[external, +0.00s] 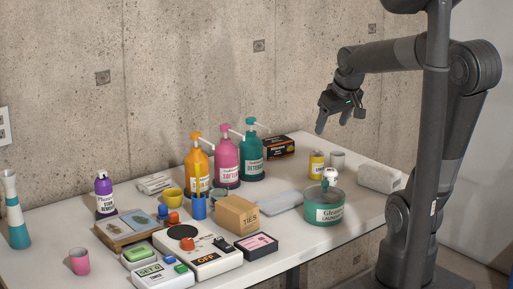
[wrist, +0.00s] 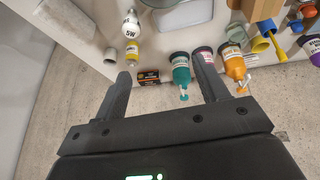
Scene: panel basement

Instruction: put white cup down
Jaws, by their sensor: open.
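A black-and-orange box (external: 279,147) and several pump bottles (external: 226,162) stand along the wall. The table's left and middle are crowded; some bare tabletop shows at the right.

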